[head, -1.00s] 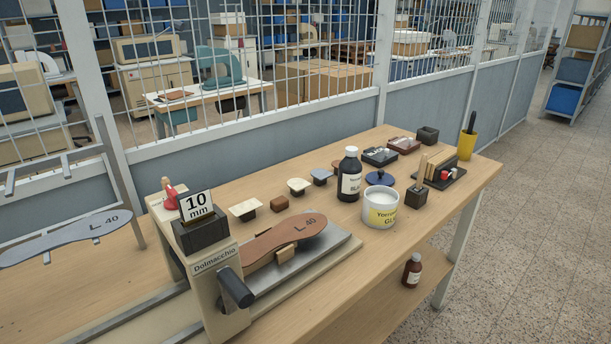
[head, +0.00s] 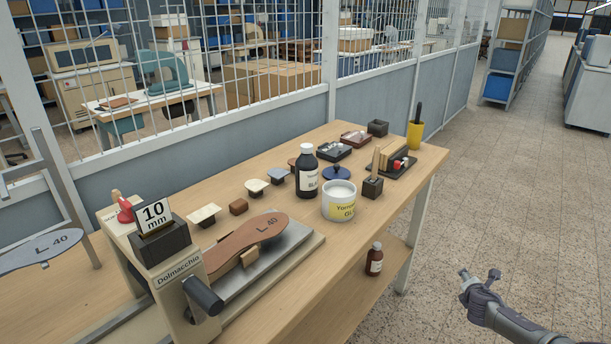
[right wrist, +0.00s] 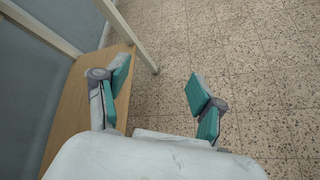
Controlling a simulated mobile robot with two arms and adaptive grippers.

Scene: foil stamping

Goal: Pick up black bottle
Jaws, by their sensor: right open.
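The black bottle (head: 307,172) stands upright on the wooden workbench in the head view, with a white cap and a white label. A white glue jar (head: 339,201) stands just in front of it to the right. My right gripper (head: 479,275) is at the lower right of the head view, over the floor beyond the bench's right side, well apart from the bottle. In the right wrist view its two teal-padded fingers (right wrist: 157,85) are spread with nothing between them. The bottle is not visible in that view. My left gripper is not in view.
A smaller brown bottle (head: 374,259) stands on the lower shelf. A stamping press (head: 175,262) with a brown sole is at the bench's near left. A blue lid (head: 337,173), small blocks and a yellow cup (head: 414,136) share the bench. A mesh fence runs behind. The floor at right is clear.

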